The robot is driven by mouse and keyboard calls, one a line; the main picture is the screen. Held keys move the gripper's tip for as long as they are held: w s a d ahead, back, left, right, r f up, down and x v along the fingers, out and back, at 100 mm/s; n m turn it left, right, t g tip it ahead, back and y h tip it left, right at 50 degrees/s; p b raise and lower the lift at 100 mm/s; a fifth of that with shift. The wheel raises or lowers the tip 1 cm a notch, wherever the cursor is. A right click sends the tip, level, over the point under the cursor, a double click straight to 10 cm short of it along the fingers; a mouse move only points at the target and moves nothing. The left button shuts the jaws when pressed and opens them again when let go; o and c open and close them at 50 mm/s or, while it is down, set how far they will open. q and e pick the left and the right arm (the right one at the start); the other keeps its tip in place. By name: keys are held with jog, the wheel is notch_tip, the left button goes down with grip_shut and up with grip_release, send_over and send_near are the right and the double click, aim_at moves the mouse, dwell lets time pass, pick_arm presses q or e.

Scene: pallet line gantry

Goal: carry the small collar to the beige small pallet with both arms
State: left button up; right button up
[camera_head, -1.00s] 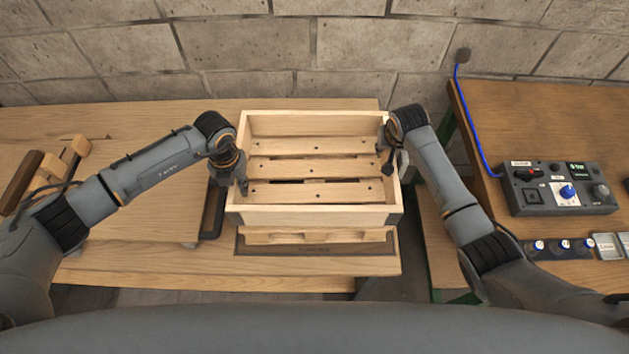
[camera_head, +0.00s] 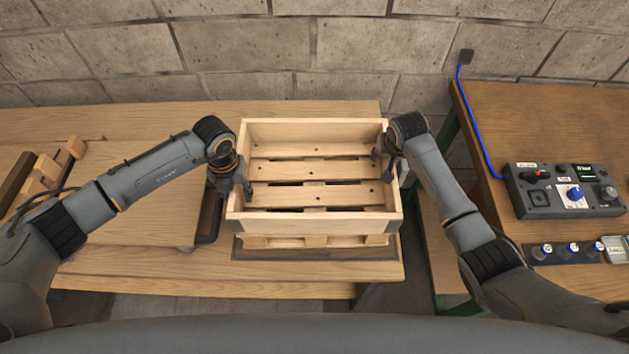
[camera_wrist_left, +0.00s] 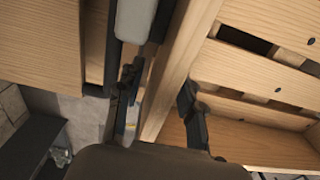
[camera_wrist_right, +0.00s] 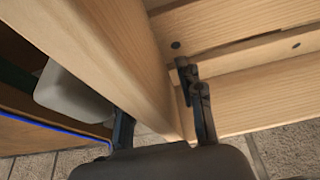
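The small collar (camera_head: 315,222) is an open wooden frame and sits level on the beige small pallet (camera_head: 315,195), whose slats show through it. The pallet's front edge shows just below the collar. My left gripper (camera_head: 232,188) straddles the collar's left wall; in the left wrist view the wall (camera_wrist_left: 172,82) lies between parted fingers with a gap at the inner finger. My right gripper (camera_head: 389,172) straddles the right wall; in the right wrist view the wall (camera_wrist_right: 120,60) lies between parted fingers, with a gap at the outer finger. Lower wall contact is hidden.
The pallet stands on a wooden table (camera_head: 130,270). Wooden blocks (camera_head: 45,170) lie at the left. A second table at the right holds a control box (camera_head: 560,195) with a blue cable (camera_head: 466,110). A brick wall (camera_head: 320,50) closes the back.

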pick_arm(q)
notch_tip(320, 180, up, 11)
jog(key=shift+r, duration=0.1)
pick_arm(e)
jog(key=v, duration=1.2)
jog(key=shift+s, duration=0.1)
pick_arm(q)
jog(key=shift+s, duration=0.1)
